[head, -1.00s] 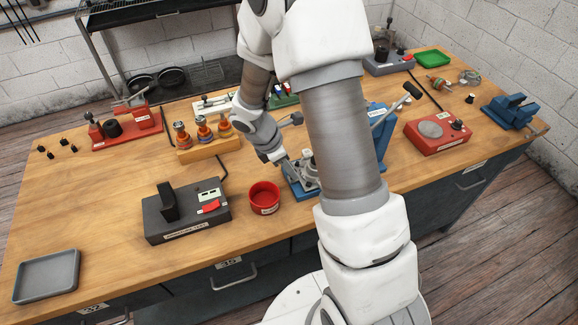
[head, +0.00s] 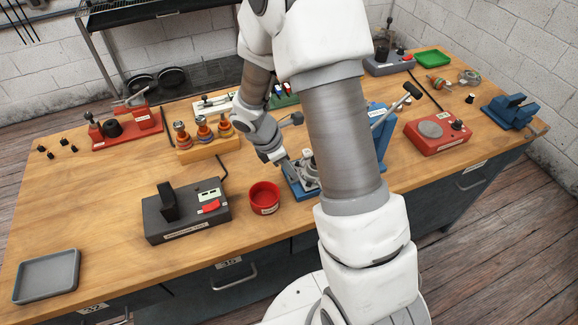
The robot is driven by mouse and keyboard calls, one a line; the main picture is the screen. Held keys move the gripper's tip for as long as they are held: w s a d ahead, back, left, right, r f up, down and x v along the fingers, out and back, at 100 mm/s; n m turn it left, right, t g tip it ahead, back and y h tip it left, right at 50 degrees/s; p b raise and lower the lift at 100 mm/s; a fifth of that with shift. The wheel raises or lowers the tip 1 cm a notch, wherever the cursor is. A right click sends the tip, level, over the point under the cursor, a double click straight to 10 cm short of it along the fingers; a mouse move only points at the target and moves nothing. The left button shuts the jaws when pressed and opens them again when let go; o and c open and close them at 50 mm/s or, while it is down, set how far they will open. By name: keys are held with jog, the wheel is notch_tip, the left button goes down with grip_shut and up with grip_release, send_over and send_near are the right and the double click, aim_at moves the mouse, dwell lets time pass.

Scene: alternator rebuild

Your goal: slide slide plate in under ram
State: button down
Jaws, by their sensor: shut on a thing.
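The blue press (head: 381,122) stands right of centre, partly behind my arm, with its long lever (head: 396,108) sticking up to the right. My arm hides its ram. The slide plate, with a grey metal part (head: 308,170) on it, lies at the press's blue base (head: 297,189), left of my arm. My gripper (head: 284,161) is at the left end of this plate, low over the bench, and looks shut on it. The fingertips are small and partly hidden, so the exact grip is unclear.
A red cup (head: 264,197) and a black tester box (head: 187,218) stand in front and left of the gripper. A wooden rack (head: 208,150) with several coloured parts is behind left. A red station (head: 437,132) is right of the press. The bench's left front is mostly clear.

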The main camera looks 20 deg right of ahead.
jog(key=d, duration=0.7)
jog(key=d+p, duration=0.1)
jog(key=d, duration=0.3)
jog(key=shift+w+d, duration=0.2)
jog(key=shift+w, duration=0.05)
jog(key=c, duration=0.7)
grip_release()
jog(key=shift+d, duration=0.1)
jog(key=shift+o, duration=0.2)
jog(key=p+v, duration=0.1)
jog(key=v, duration=1.6)
jog(key=shift+a+r, duration=0.15)
jog(key=shift+a, duration=0.05)
